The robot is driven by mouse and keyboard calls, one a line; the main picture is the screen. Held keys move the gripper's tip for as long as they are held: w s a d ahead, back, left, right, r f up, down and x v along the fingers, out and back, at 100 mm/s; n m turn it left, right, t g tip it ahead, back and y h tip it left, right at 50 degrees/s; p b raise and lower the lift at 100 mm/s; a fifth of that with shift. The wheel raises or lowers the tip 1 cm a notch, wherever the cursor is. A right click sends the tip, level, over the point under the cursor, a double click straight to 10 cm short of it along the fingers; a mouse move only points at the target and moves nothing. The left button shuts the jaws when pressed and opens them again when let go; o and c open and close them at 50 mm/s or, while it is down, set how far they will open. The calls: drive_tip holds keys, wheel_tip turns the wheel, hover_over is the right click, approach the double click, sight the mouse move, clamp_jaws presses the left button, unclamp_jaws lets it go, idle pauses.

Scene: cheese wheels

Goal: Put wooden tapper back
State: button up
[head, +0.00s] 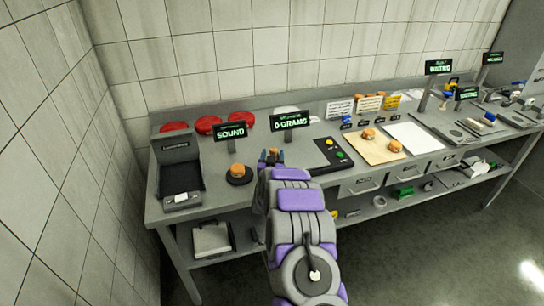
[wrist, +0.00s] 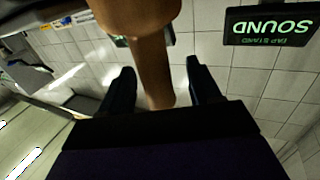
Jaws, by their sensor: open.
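The wooden tapper (wrist: 150,60) is in the wrist view, with a wide brown head at the top and a narrower handle running down between my fingers. My gripper (wrist: 160,85) is open, with a finger on each side of the handle and a visible gap to both. In the head view my gripper (head: 272,158) is over the bench, just right of the black tap stand, and a small brown bit of the tapper (head: 273,152) shows between the fingertips. My arm hides what lies beneath.
An orange cheese wheel (head: 238,171) sits on the round black stand beside the SOUND sign (head: 230,130). The 0 GRAMS sign (head: 290,121) stands behind my gripper.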

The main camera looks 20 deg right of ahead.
drive_tip(key=shift+s+a, duration=0.15)
drive_tip(key=shift+s, duration=0.3)
drive_tip(key=s+a+r+n+g+y+p, duration=0.15)
drive_tip(key=s+a+r+g+y, duration=0.25)
drive_tip(key=s+a, duration=0.6)
drive_tip(key=s+a+r+n+g+y, duration=0.2)
drive_tip(key=s+a+r+g+y, duration=0.25)
drive_tip(key=s+a, duration=0.6)
drive_tip(key=s+d+r+g, duration=0.2)
drive_tip(key=s+g, duration=0.1)
drive_tip(key=s, duration=1.1)
drive_tip(key=s+d+r+g+h, duration=0.1)
drive_tip(key=s+d+r+g, duration=0.1)
drive_tip(key=s, duration=1.2)
drive_tip(key=s+d+r+n+g, duration=0.1)
drive_tip(key=s+d+r+g, duration=0.2)
drive_tip(key=s, duration=1.1)
drive_tip(key=shift+s+d+g+h, duration=0.35)
drive_tip(key=shift+s+d+g, duration=0.05)
drive_tip(key=shift+g, duration=0.55)
